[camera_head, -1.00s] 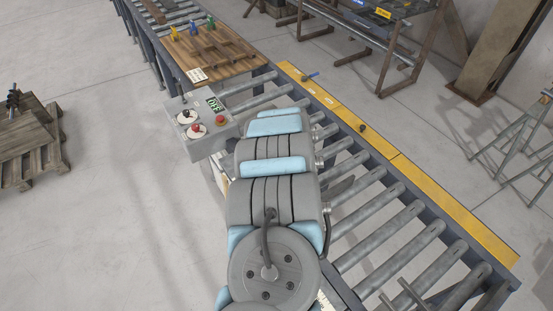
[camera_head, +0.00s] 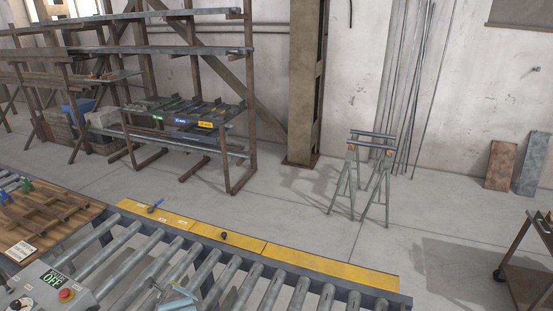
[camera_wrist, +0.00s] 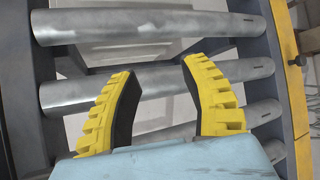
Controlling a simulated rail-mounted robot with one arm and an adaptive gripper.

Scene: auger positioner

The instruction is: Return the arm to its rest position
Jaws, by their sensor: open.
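My gripper (camera_wrist: 160,82) shows in the wrist view with its two yellow and black fingers spread apart. Nothing is between them. It is above the grey rollers (camera_wrist: 150,87) of the conveyor. In the head view only a small light blue and grey part of my arm shows at the bottom edge, over the rollers (camera_head: 205,268). The gripper's fingers cannot be made out there.
A control box (camera_head: 52,290) reading OFF, with a red button, stands at the lower left beside a wooden board (camera_head: 55,222). A yellow strip (camera_head: 250,245) edges the conveyor. A rack (camera_head: 190,112), sawhorses (camera_head: 363,175) and a cart (camera_head: 530,255) stand beyond. The floor between is clear.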

